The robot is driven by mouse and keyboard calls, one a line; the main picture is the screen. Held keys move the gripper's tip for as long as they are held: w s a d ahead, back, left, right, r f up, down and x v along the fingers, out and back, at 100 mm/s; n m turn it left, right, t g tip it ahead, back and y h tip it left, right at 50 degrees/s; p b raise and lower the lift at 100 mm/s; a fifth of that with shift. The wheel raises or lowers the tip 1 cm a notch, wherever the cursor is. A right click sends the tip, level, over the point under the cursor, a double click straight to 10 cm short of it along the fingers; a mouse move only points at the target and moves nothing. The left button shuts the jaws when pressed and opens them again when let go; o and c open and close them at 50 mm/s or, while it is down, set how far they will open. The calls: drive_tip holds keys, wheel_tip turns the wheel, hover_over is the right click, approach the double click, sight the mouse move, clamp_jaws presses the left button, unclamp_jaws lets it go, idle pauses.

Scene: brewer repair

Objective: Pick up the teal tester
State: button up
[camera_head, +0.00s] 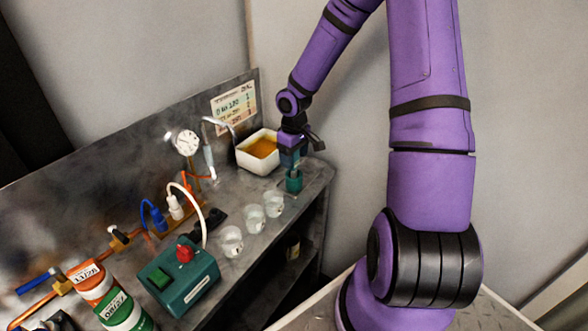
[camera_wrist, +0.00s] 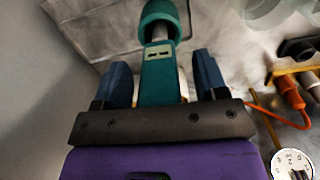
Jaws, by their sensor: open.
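The teal tester (camera_head: 294,182) stands on the grey bench near its right end, in front of the white tray, with my gripper (camera_head: 290,158) over its upper part. In the wrist view the tester (camera_wrist: 158,77) shows a flat teal body with a small pale display and a round teal end beyond a grey neck. My gripper (camera_wrist: 163,75) is open, with one blue finger on each side of the tester's body. A gap shows between the tester and each finger. In the head view the gripper hides the tester's upper part.
A white tray (camera_head: 245,163) of amber liquid stands just behind the tester. Several clear cups (camera_head: 253,219) stand to its left. A teal box (camera_head: 190,284) with a red knob, a dial gauge (camera_head: 186,142) and pipes are further left. The bench's right edge is close.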

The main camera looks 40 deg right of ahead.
drive_tip(key=shift+c, duration=0.5)
clamp_jaws()
wheel_tip(320, 180, up, 17)
idle(1.3)
drive_tip(key=shift+f, duration=0.1)
